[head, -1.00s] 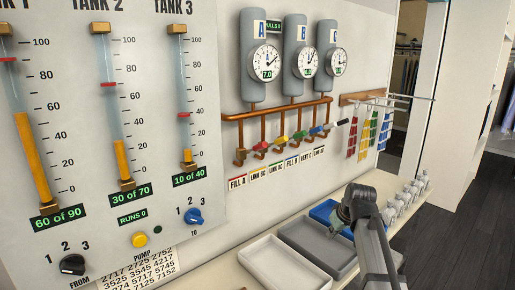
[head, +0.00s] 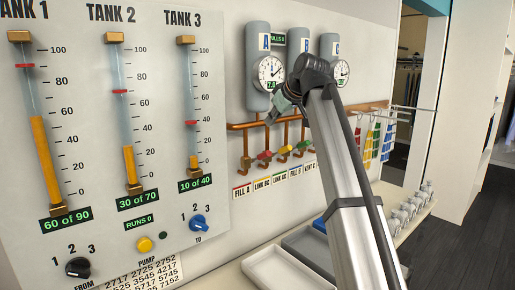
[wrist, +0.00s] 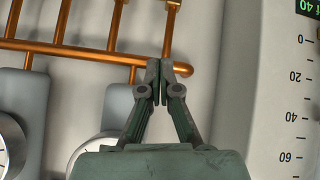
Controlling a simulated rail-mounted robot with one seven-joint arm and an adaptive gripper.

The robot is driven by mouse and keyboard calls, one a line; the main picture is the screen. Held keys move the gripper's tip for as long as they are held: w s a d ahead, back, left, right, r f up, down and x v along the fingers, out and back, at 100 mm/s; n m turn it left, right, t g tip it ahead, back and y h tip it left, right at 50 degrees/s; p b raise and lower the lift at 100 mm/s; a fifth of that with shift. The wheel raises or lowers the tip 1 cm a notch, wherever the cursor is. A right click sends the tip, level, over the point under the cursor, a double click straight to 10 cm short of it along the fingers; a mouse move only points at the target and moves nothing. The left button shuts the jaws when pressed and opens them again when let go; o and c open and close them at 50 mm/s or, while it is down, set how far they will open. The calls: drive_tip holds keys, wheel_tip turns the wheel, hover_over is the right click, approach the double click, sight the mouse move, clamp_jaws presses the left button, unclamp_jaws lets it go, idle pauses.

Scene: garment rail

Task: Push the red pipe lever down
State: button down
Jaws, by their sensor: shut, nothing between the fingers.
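The red pipe lever (head: 264,155) is a small red handle on a valve low on the copper pipes (head: 240,126), in the head view. It sits above the label row. My gripper (head: 270,121) is in front of the upper copper pipe, higher in the picture than the red lever and apart from it. In the wrist view the picture is upside down; my gripper (wrist: 161,84) is shut and empty, its tips overlapping a copper drop pipe (wrist: 169,32). I cannot tell from this view whether they touch. The red lever does not show in the wrist view.
Yellow (head: 283,151) and green (head: 302,146) levers stand right of the red one; my arm hides those beyond. Gauge cylinders (head: 257,62) hang above. The tank panel (head: 215,120) is to the left.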

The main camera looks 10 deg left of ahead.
idle(0.4)
drive_tip(key=p, duration=0.3)
hover_over(262, 154)
drive_tip(key=a, duration=0.2)
wheel_tip(262, 154, down, 7)
drive_tip(key=shift+d+f+p, duration=0.4)
drive_tip(key=shift+d+f, duration=0.55)
drive_tip(key=shift+f, duration=0.05)
drive_tip(key=shift+d+f, duration=0.25)
drive_tip(key=shift+f, duration=0.35)
